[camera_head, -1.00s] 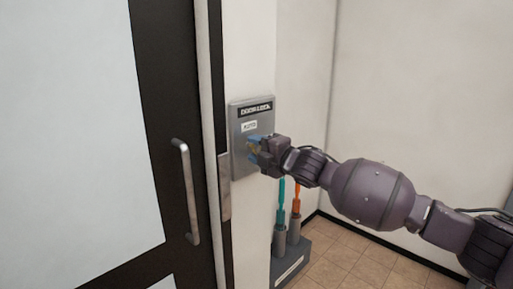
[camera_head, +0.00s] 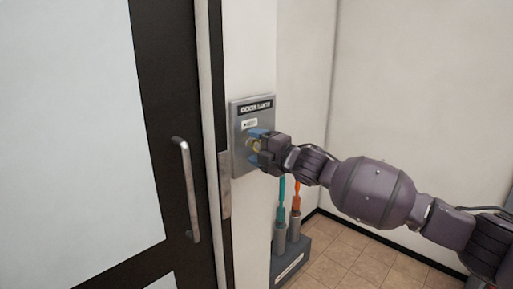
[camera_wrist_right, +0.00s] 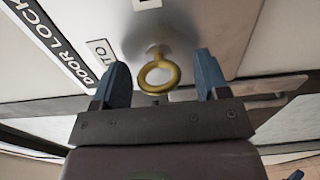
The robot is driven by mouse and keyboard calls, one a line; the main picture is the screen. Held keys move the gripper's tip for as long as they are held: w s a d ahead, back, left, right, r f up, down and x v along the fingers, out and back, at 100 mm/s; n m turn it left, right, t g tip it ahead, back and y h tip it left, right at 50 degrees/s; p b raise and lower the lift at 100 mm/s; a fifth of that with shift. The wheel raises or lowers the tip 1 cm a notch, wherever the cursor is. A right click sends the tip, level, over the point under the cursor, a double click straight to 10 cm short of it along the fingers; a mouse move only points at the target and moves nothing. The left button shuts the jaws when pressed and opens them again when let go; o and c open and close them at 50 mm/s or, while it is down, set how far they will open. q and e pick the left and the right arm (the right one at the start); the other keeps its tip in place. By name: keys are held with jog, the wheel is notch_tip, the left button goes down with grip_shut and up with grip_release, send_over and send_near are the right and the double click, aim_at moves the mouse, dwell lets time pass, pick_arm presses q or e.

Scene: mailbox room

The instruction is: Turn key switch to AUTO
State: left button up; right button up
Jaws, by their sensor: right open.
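A grey door-lock panel (camera_head: 240,164) is mounted on the white wall post right of the door in the head view. It also fills the upper part of the right wrist view (camera_wrist_right: 215,30), with "DOOR LOCK" lettering at left and a label partly reading "TO". A yellow ring-shaped key (camera_wrist_right: 158,74) sticks out of the panel. In the head view the key (camera_head: 254,145) is partly hidden by my gripper. My right gripper (camera_wrist_right: 158,82) is open, with one blue finger on each side of the key and a gap to both. My left gripper is not in view.
A dark-framed door (camera_head: 165,90) with a vertical metal handle (camera_head: 187,190) is left of the panel. Below my right arm, a grey stand (camera_head: 290,262) on the tiled floor holds a teal-handled and an orange-handled tool. A wall corner is behind.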

jog(key=v, duration=1)
jog(key=shift+s+d+p, duration=0.2)
jog(key=shift+d+p, duration=0.05)
jog(key=shift+p, duration=0.05)
jog(key=s+d+f+m+t+h, duration=0.1)
jog(key=s+d+f+m+h, duration=0.25)
jog(key=f+m, duration=0.4)
jog(key=s+d+f+m+t+h, duration=0.1)
jog(key=s+d+f+m+h, duration=0.1)
jog(key=s+d+f+m, duration=0.5)
jog(key=s+f+m+t+h, duration=0.1)
jog(key=s+f+m+h, duration=0.1)
jog(key=f+m, duration=0.6)
jog(key=s+d+f+m+g+h, duration=0.2)
jog(key=s+d+f, duration=0.2)
jog(key=s+f, duration=0.6)
jog(key=s+d+f+m+g+h, duration=0.1)
jog(key=s+d+f+g+h, duration=0.1)
jog(key=s+f, duration=0.8)
jog(key=s+d+h, duration=0.1)
jog(key=s+d, duration=0.1)
jog(key=s, duration=0.1)
jog(key=shift+s+d+f+m+g, duration=0.2)
jog(key=shift+d+f+m+g, duration=0.1)
jog(key=shift+d+f+m, duration=0.05)
